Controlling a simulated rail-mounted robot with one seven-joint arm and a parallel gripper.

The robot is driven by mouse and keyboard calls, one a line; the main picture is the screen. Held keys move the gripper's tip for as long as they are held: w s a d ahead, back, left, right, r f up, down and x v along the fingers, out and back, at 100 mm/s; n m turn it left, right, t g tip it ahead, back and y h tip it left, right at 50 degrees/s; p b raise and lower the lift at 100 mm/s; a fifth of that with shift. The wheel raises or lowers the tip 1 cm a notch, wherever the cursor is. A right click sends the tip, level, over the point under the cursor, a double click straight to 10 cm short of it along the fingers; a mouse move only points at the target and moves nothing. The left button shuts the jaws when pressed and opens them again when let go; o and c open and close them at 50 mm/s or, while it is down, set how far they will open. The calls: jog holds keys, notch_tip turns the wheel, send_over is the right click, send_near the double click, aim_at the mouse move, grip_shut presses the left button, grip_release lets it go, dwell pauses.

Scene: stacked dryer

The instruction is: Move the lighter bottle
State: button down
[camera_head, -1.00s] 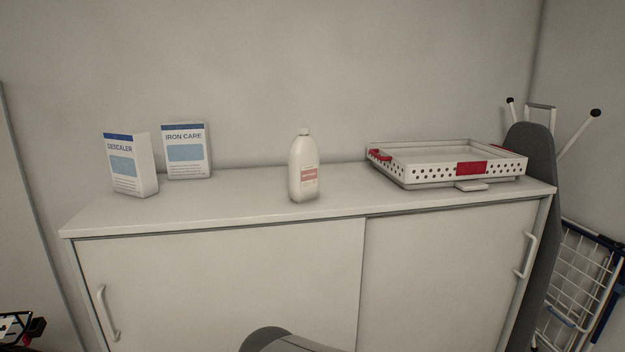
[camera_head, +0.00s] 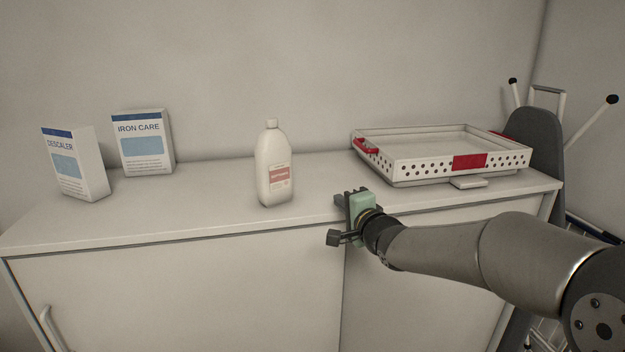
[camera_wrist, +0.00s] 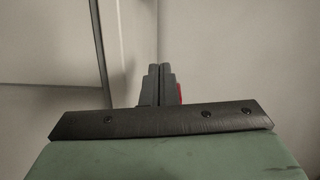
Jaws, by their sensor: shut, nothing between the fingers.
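One bottle is in view, a white bottle (camera_head: 274,165) with a pale cap and a pinkish-red label. It stands upright on the cabinet top, near the front edge, in the head view. My gripper (camera_head: 342,199) is to the right of the bottle, at the cabinet's front edge, and apart from it. In the wrist view the two dark fingers (camera_wrist: 157,86) are together with nothing between them. The bottle does not show in the wrist view, and no second bottle is visible to compare with it.
The white cabinet top (camera_head: 215,208) holds a descaler box (camera_head: 75,163) and an iron care box (camera_head: 143,143) at the left. A white perforated tray (camera_head: 430,162) with red parts sits at the right. An ironing board (camera_head: 533,140) leans beyond it. Space left of the bottle is clear.

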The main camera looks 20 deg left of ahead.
jog(key=shift+y, duration=0.7)
jog(key=p+x, duration=0.1)
jog(key=x, duration=0.2)
jog(key=r+p+x, duration=0.1)
jog(key=x, duration=0.3)
jog(key=p+x, duration=0.1)
jog(key=x, duration=0.3)
jog(key=shift+s+a+r, duration=0.2)
jog(key=shift+a+r, duration=0.05)
jog(key=shift+a, duration=0.3)
jog(key=shift+s+a, duration=0.85)
jog(key=shift+a, duration=0.25)
jog(key=shift+s+a+f+m+p, duration=0.1)
jog(key=shift+s+a+m+p, duration=0.15)
jog(key=shift+a+m+p, duration=0.15)
